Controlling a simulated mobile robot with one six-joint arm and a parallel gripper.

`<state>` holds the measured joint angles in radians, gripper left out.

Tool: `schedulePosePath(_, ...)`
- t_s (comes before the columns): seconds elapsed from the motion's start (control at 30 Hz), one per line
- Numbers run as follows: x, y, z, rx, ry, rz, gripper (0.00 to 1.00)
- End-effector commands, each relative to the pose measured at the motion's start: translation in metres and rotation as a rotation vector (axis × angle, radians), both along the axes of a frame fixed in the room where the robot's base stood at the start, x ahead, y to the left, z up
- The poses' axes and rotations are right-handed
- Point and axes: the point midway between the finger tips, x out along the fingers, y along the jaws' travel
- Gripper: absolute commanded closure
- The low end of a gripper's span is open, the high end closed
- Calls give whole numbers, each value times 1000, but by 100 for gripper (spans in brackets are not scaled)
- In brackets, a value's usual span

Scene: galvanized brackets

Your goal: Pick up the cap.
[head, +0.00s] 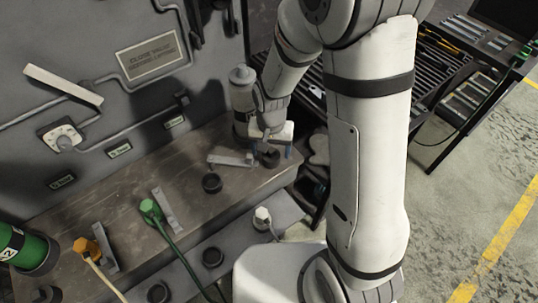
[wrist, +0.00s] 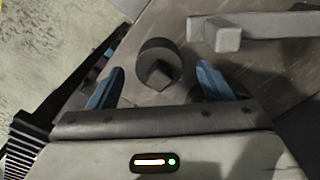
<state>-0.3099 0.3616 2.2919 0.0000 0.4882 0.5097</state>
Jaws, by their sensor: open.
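A dark round cap (wrist: 152,52) lies on the worn metal bench top, between and just beyond the blue fingertips of my gripper (wrist: 160,76) in the wrist view. My gripper is open and empty, with a finger on either side of the cap. In the head view, my gripper (head: 270,148) is low over the right end of the bench, and the cap (head: 268,159) shows partly below it. A second dark round piece (head: 212,183) sits farther left on the bench. I cannot tell if the fingers touch the cap.
A grey bracket (wrist: 262,28) lies close to the right finger; it also shows in the head view (head: 230,159). The bench edge is close on the right. Green (head: 150,210) and orange (head: 88,249) fittings with hoses are at left.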

Motion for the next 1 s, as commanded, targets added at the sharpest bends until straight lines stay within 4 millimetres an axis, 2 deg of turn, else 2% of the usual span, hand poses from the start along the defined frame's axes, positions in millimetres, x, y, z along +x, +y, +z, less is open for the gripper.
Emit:
schedulePosePath(0.1,-1,-1,-17,-1,3,2,26)
schedulePosePath(0.2,0,-1,-25,-1,2,3,26)
schedulePosePath(0.47,0,-1,-28,0,0,4,26)
schedulePosePath(1.0,0,0,-27,0,0,5,69)
